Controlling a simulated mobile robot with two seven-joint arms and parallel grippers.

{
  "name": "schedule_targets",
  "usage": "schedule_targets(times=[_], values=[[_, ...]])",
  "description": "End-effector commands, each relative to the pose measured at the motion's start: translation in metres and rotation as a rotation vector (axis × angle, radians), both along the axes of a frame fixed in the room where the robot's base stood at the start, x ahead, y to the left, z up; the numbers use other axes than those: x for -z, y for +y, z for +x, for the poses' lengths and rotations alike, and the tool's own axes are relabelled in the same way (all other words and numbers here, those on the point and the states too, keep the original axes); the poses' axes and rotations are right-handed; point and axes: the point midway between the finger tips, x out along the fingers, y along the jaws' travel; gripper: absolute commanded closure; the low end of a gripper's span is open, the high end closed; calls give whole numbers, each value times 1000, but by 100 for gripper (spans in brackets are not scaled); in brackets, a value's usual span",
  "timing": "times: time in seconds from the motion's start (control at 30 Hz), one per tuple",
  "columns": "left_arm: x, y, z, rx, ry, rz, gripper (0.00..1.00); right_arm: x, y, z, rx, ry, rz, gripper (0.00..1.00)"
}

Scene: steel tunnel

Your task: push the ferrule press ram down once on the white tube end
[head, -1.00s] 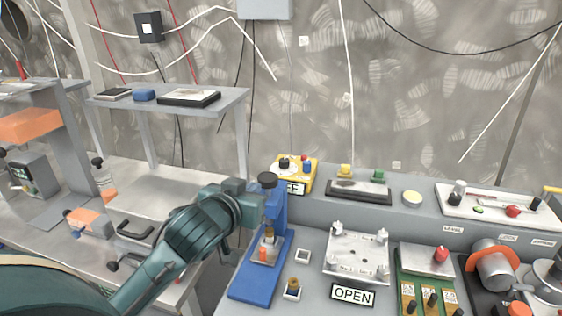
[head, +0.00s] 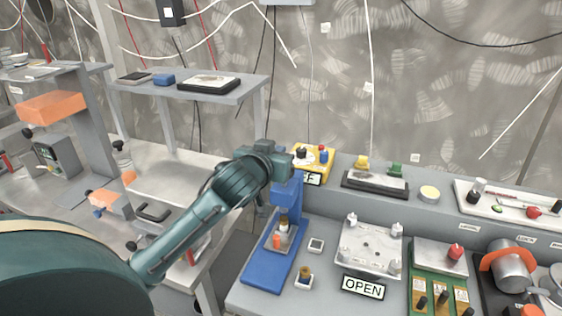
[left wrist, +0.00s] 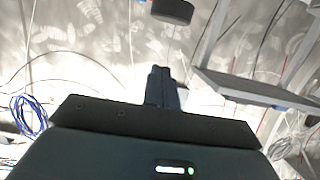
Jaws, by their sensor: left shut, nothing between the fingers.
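The blue ferrule press (head: 268,270) stands at the left end of the grey bench. Its black ram knob, hidden by my gripper in the head view, appears to be the dark disc (left wrist: 172,11) at the top of the left wrist view. A small white and orange piece (head: 277,240) sits in the press under its head; the white tube end cannot be made out clearly. My left gripper (head: 297,162) is at the top of the press. Its fingers (left wrist: 164,85) are shut and empty, with a gap in the picture between them and the disc. My right gripper is not in view.
A yellow box (head: 316,158) with knobs stands close behind the press. A small brass-topped part (head: 304,277), a white plate (head: 370,243) and an OPEN sign (head: 363,287) lie to its right. A raised shelf (head: 240,91) stands behind my left arm.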

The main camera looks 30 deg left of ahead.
Motion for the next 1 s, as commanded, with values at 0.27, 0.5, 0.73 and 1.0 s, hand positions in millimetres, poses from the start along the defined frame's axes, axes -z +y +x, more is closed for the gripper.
schedule_targets(times=[0.27,0.5,0.73,1.0], values=[[30,6,24,0,4,1,100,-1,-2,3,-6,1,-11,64],[45,6,24,-1,0,1,100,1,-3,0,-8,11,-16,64],[47,6,24,0,-1,1,100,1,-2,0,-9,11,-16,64],[69,6,24,-1,3,-4,100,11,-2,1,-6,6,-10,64]])
